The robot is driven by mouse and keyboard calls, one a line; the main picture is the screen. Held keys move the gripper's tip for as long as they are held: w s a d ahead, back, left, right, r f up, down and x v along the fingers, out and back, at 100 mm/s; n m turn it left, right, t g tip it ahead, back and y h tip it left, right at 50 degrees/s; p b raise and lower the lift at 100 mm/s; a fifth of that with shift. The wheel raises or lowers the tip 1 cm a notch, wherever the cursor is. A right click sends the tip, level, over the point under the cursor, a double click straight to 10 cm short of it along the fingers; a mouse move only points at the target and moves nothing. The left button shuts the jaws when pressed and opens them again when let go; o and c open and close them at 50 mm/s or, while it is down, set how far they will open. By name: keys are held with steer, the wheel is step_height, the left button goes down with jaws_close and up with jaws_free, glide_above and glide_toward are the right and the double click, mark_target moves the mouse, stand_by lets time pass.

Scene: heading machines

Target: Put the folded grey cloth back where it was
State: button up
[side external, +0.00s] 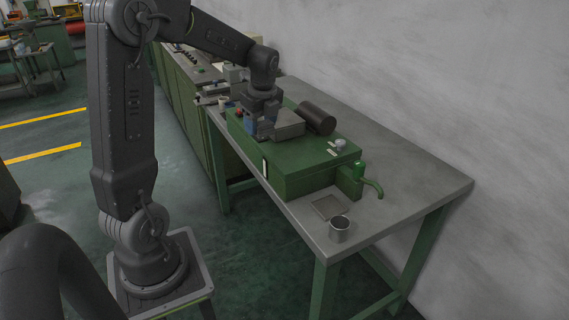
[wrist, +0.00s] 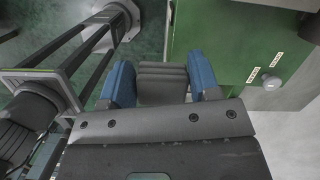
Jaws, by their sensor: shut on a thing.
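The housing's green top (wrist: 230,30) lies to the right of the fingers. In the side view, a grey block-like shape (side external: 288,123) shows just right of the fingers; I cannot tell whether it is the cloth. Whether the cloth touches anything below is hidden.
A dark cylinder (side external: 318,118) lies on the housing. A small knob (side external: 340,144) and labels are near its right end, with a green spout (side external: 372,187) beyond. A metal cup (side external: 339,229) and a flat grey rectangle (side external: 329,207) are on the bench. The bench's right side (side external: 420,180) is clear.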

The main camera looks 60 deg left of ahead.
steer(key=s+a+r, duration=0.1)
steer(key=s+a, duration=0.1)
steer(key=s, duration=0.1)
steer(key=s+a+r, duration=0.1)
steer(key=s, duration=0.1)
steer(key=shift+a+r, duration=0.25)
steer(key=shift+r, duration=0.05)
glide_above(279, 159)
steer(key=f, duration=0.6)
steer(key=shift+d+f, duration=0.2)
steer(key=shift+f, duration=2.2)
steer(key=shift+f, duration=0.2)
steer(key=o, duration=1.2)
